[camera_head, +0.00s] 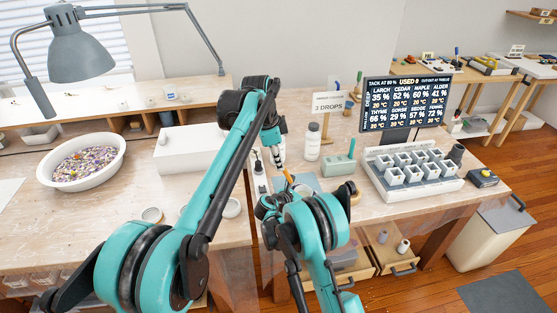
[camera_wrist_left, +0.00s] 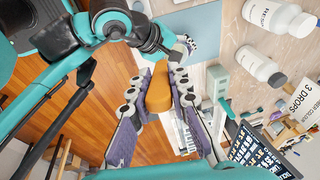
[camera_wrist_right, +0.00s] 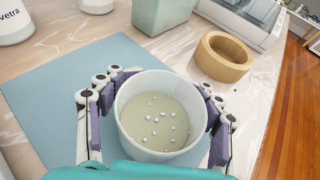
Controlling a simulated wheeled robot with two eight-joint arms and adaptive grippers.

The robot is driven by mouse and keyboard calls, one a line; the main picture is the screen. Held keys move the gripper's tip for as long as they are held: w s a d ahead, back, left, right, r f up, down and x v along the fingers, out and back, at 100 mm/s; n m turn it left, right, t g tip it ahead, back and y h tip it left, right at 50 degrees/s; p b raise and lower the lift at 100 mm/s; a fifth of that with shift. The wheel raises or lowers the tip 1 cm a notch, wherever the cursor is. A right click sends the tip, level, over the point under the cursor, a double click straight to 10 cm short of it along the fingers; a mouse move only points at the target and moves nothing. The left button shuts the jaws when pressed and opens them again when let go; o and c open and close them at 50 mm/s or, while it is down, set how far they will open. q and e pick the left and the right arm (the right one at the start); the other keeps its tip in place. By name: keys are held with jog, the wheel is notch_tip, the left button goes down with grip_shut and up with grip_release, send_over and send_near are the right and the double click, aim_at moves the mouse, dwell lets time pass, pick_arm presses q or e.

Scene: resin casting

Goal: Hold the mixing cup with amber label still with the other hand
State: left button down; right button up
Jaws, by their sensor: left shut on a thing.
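The mixing cup (camera_wrist_right: 160,115) stands on the blue mat (camera_wrist_right: 60,95) in the right wrist view. It is whitish and holds pale liquid dotted with small bubbles. No amber label shows from above. My right gripper (camera_wrist_right: 160,100) has one finger on each side of the cup; whether the pads press on it is unclear. My left gripper (camera_wrist_left: 160,85) is shut on an orange wooden stick (camera_wrist_left: 159,94), with one pad along each side. In the head view the stick (camera_head: 289,176) hangs below my left gripper (camera_head: 280,160), above my right gripper (camera_head: 272,201), where the cup is mostly hidden.
A wooden ring (camera_wrist_right: 222,57) stands beside the mat, with a grey-green block (camera_wrist_right: 160,14) behind. White bottles (camera_head: 313,141) stand near the drops sign (camera_head: 329,102). A tray of small moulds (camera_head: 412,172) stands right, a white bowl (camera_head: 82,160) left.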

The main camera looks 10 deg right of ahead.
jog(key=shift+o, duration=0.5)
jog(key=v, duration=0.8)
jog(key=shift+r, duration=0.1)
